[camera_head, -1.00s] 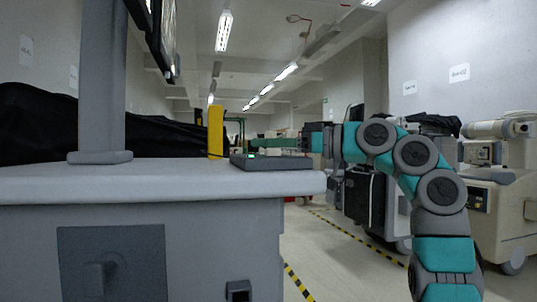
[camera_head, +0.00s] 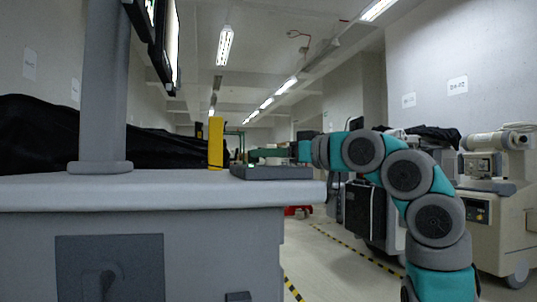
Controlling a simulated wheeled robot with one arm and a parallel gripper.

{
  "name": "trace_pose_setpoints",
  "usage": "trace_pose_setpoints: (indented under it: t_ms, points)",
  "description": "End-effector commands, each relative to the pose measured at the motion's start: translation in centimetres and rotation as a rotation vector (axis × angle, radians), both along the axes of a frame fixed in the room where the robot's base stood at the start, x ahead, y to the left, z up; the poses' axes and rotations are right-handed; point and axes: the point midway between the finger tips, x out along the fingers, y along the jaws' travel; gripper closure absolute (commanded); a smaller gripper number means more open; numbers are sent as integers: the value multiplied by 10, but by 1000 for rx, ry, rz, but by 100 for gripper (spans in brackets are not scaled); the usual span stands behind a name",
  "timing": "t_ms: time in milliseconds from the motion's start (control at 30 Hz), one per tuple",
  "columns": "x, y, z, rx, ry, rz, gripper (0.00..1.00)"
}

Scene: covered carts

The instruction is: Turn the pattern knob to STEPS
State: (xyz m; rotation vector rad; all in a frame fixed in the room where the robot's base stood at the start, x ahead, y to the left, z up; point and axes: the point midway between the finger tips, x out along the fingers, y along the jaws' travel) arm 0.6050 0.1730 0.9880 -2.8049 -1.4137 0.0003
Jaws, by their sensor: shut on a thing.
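A dark grey control panel (camera_head: 272,173) sits at the right end of a light grey cart top (camera_head: 190,190). My gripper (camera_head: 256,155) is small and far off, right above the panel, reaching in from the right. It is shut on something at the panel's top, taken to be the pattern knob. The knob itself is hidden by the fingers, so its pointer and the STEPS mark cannot be read.
A yellow upright post (camera_head: 215,143) stands beside the panel on its left. A grey column (camera_head: 103,90) carries screens at the left. Covered carts and a beige machine (camera_head: 497,215) stand at the right. An aisle of floor (camera_head: 330,265) lies between.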

Motion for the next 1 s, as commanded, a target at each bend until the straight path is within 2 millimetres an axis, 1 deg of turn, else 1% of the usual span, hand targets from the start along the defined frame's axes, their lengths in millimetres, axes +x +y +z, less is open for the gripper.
trace_pose_setpoints:
  t_ms: [167, 200, 433, 767, 1000]
  points:
    - [1, 0, -1, 0, 1, 1, 100]
    - [1, 0, -1, 0, 1, 1, 60]
    - [0, 0, 0, 0, 0, 1, 34]
    - [-1, -2, 0, -1, -1, 0, 33]
    - [-9, -16, 0, 0, -2, -4, 33]
